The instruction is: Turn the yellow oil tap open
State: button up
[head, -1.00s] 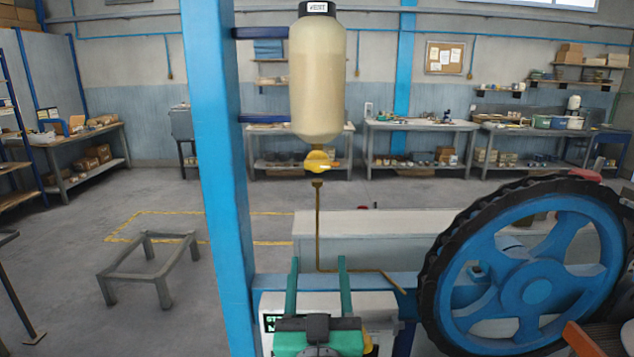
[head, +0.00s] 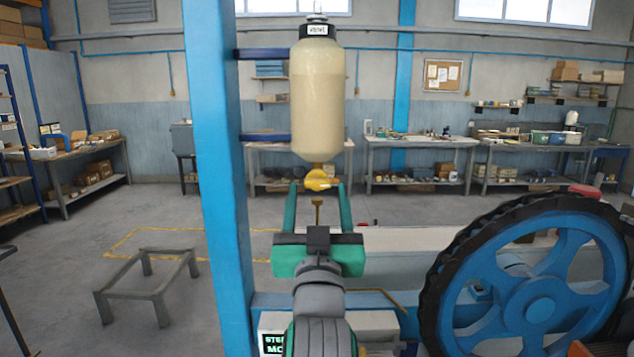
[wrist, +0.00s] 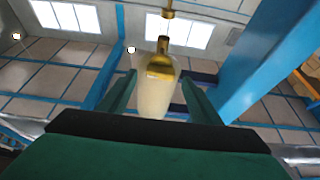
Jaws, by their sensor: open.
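The yellow oil tap (head: 318,180) sits under the cream oil bottle (head: 318,100) that is fixed to the blue post. My gripper (head: 318,188) is open, with its two green fingers pointing up. In the head view the tap shows between the fingertips; whether the fingers are level with it in depth, I cannot tell. In the wrist view the bottle (wrist: 155,98) and the yellow tap (wrist: 162,64) show between the fingers. No contact is visible. The brown cup-topped oil pipe (head: 317,208) shows between the fingers below the tap, its lower part hidden by my gripper.
The blue post (head: 218,180) stands close on the left of my arm. A large blue wheel with a dark rim (head: 535,300) is at the right. A low grey frame table (head: 148,275) stands on the floor at left. Workbenches line the back wall.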

aim_at(318, 185)
jog(key=shift+x, duration=2.25)
jog(key=c, duration=1)
